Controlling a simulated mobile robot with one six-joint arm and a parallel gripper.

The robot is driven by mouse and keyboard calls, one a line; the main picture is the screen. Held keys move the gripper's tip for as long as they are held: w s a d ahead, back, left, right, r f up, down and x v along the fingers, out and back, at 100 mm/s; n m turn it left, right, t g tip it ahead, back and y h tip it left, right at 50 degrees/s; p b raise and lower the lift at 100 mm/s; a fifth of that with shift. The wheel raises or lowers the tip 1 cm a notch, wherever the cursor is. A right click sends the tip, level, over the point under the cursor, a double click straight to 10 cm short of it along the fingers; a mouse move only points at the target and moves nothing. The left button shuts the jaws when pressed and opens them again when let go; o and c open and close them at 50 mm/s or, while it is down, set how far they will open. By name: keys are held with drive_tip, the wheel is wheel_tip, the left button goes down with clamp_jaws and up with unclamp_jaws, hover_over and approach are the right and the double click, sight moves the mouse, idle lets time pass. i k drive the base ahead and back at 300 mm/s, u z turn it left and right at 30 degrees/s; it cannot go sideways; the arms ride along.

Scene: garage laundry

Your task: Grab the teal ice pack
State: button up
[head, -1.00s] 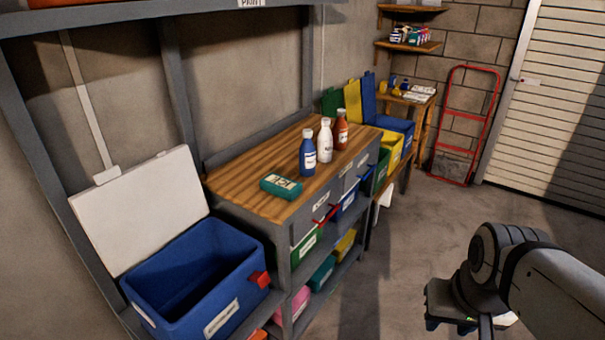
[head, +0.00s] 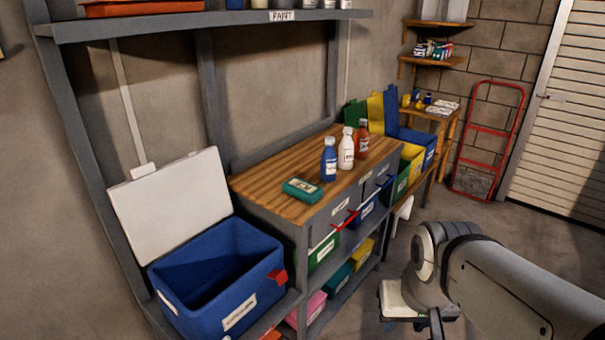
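The teal ice pack (head: 302,189) lies flat on the wooden worktop (head: 262,189), near its front left part. It has a pale label on top. A blue bottle (head: 328,160), a white bottle (head: 346,150) and a red-brown bottle (head: 362,138) stand upright behind it to the right. My gripper (head: 412,322) is at the lower right, low in front of the shelving and well apart from the ice pack. Its fingers are partly cut off by the frame's bottom edge, so I cannot tell whether it is open.
An open blue cooler (head: 222,300) with its white lid (head: 172,203) raised stands left of the worktop. A shelf marked PAINT (head: 210,22) hangs above. Colored bins (head: 323,250) fill the shelves below. A red hand truck (head: 488,140) leans on the back wall.

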sight(309, 194)
drive_tip(key=z, duration=0.05)
drive_tip(key=i, duration=1)
drive_tip(key=u, duration=0.1)
